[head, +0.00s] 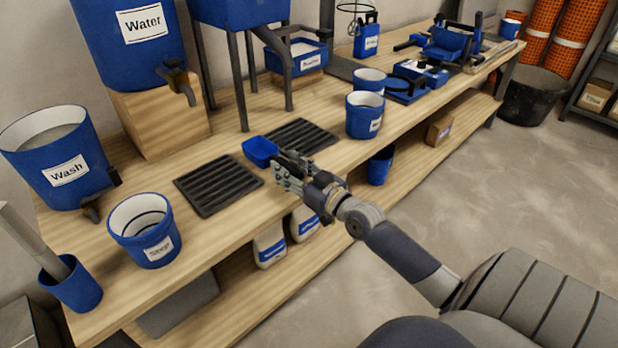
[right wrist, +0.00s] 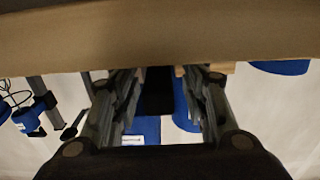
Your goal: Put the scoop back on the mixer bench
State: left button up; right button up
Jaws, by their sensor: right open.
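The scoop's blue bowl (head: 260,151) shows in the head view at the bench's front part, between two dark slotted grates. It looks to be on the mixer bench (head: 222,238) or just above it; I cannot tell which. My right gripper (head: 284,168) is open at the right side of the bowl, where the handle is mostly hidden by the fingers. In the right wrist view a dark piece (right wrist: 157,92), perhaps the handle, shows between the parted fingers. I cannot tell whether they touch it. My left gripper is not in view.
The grates (head: 218,186) lie left and right of the bowl. A blue "Wash" bucket (head: 62,160), a smaller labelled bucket (head: 146,234) and a "Water" container (head: 133,50) stand left. Blue buckets (head: 364,118) stand right. The front strip of bench is clear.

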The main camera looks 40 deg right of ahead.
jog(key=s, duration=0.9)
jog(key=shift+s+d, duration=0.15)
jog(key=shift+d, duration=0.2)
